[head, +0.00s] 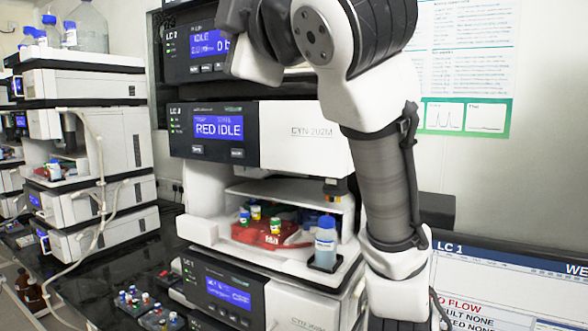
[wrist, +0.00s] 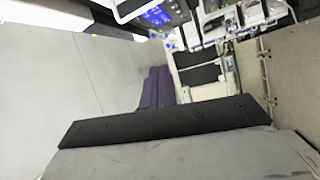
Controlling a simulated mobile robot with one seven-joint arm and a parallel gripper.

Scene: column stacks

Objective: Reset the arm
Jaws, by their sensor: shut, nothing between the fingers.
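My arm (head: 375,180) rises in front of the stacks in the head view, bent at the top. Its gripper end is not visible there. In the wrist view my gripper (wrist: 158,72) shows as two dark fingers side by side, shut with nothing between them. It is clear of the stack, which shows small and tilted at the top of that view.
The middle stack has a display unit (head: 218,127) reading "RED IDLE". Below it, an open bay holds a red tray (head: 262,236) with vials and a blue-capped bottle (head: 325,243). Vial racks (head: 150,308) stand on the black bench. A monitor (head: 510,285) is at lower right.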

